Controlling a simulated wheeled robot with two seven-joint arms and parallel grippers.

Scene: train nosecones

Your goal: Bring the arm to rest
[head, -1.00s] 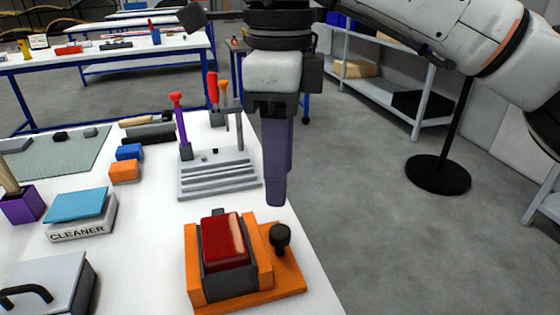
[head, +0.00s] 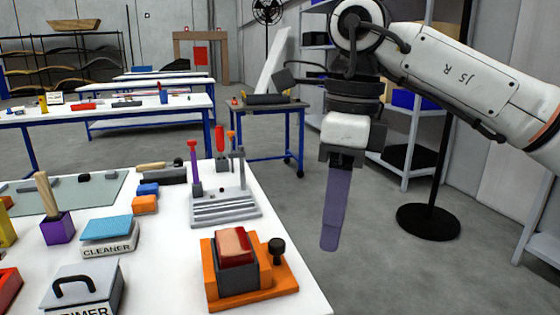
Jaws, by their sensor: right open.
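My right gripper (head: 333,215) hangs pointing down at the right of the white workbench (head: 170,285), over the grey floor past the bench edge. Its fingers are purple and overlap in this view, with nothing seen between them. The gripper is open and empty. My right arm comes in from the upper right. An orange fixture (head: 250,284) holding a red block (head: 234,246) stands on the bench, to the left of and apart from the gripper. My left gripper is not in view.
On the bench are a grey slotted rack (head: 227,209) with upright tools, a cleaner pad (head: 108,236), a primer box (head: 82,288) and a purple brush block (head: 57,228). A black stand base (head: 428,221) and shelves stand at right. The floor between is clear.

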